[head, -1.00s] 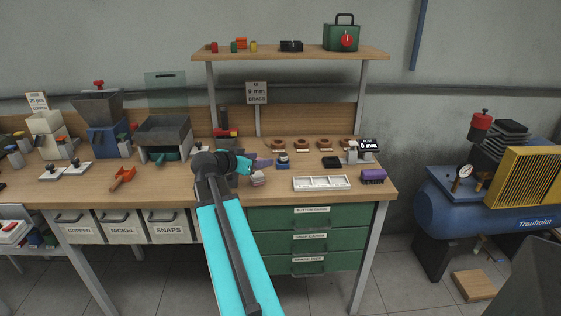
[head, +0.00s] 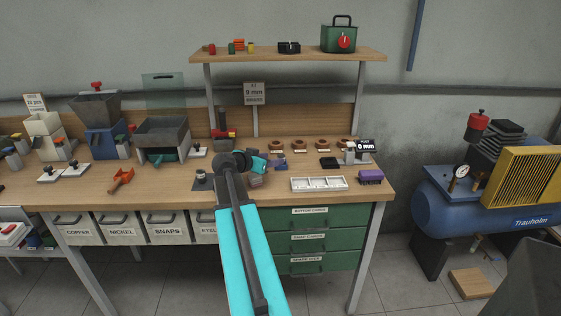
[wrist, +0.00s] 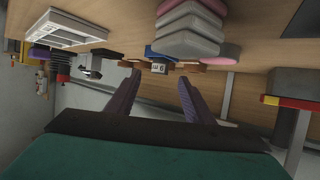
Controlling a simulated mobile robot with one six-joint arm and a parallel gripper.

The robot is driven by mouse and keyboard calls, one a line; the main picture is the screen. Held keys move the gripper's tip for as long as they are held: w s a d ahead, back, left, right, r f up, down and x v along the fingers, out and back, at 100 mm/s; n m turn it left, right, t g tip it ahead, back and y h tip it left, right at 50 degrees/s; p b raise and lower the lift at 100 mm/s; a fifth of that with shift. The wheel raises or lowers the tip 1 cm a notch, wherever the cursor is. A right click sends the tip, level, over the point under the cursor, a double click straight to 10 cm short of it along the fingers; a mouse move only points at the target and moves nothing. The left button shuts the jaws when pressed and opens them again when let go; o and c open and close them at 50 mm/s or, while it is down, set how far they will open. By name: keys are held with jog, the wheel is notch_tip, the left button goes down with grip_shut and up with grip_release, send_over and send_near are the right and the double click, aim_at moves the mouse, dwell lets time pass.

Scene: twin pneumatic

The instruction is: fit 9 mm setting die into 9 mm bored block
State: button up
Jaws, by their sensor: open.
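My gripper's two purple fingers are spread apart with nothing between them in the wrist view (wrist: 156,80). In the head view it is above the bench, mostly hidden behind my wrist (head: 266,168). A small blue block (head: 279,161) with a dark top sits on the bench just beyond it. In the wrist view, which is upside down, a blue block (wrist: 152,52) with a white number label shows past the fingertips, apart from them. A small grey block (head: 201,181) with a dark round piece on top stands left of my wrist. I cannot tell which piece is the setting die.
A pink-and-grey stack (wrist: 188,30) stands close to my fingers. Brown rings (head: 300,146) line the back. Machines with hoppers fill the left.

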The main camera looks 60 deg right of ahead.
aim_at(281, 155)
jog(key=shift+r+p+x, duration=0.15)
jog(key=shift+p+x, duration=0.2)
jog(key=shift+x, duration=0.6)
jog(key=shift+r+p+x, duration=0.15)
jog(key=shift+p+x, duration=0.2)
jog(key=shift+x, duration=1.4)
jog(key=shift+f, duration=0.1)
grip_shut()
jog(key=shift+r, duration=0.25)
